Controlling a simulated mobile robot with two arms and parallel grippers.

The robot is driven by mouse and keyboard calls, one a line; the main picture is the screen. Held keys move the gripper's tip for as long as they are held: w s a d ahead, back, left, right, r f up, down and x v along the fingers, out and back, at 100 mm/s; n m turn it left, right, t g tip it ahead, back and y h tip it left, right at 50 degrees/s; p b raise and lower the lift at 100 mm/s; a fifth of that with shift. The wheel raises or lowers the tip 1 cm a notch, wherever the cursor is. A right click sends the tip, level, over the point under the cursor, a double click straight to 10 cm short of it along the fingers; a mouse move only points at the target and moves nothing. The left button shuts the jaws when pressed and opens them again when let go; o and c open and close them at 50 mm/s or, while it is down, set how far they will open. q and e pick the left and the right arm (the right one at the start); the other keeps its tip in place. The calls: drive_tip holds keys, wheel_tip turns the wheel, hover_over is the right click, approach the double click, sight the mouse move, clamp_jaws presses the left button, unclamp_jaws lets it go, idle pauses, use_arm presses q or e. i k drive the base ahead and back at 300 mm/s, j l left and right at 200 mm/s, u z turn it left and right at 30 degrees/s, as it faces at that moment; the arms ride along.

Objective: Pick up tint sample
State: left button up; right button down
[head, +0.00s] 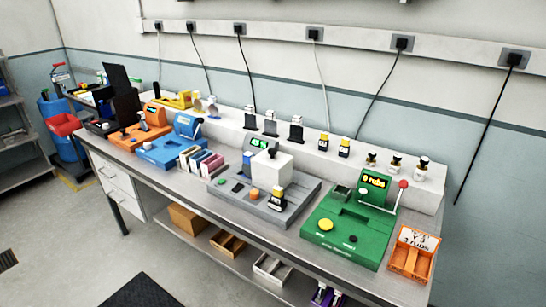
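No object in the head view is readably labelled as the tint sample, so I cannot tell which one it is. Several small pale bottles with dark tops (395,165) stand further right on the ledge. Neither of my grippers is in view.
Blue (166,150) and orange (134,137) machines and a row of coloured slabs (202,161) stand left. Open boxes sit on the lower shelf.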

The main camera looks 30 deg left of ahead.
sight(250, 124)
drive_tip(key=k+u, duration=0.15)
drive_tip(key=u, duration=0.3)
drive_tip(key=k+j+u, duration=0.1)
drive_tip(key=u, duration=0.3)
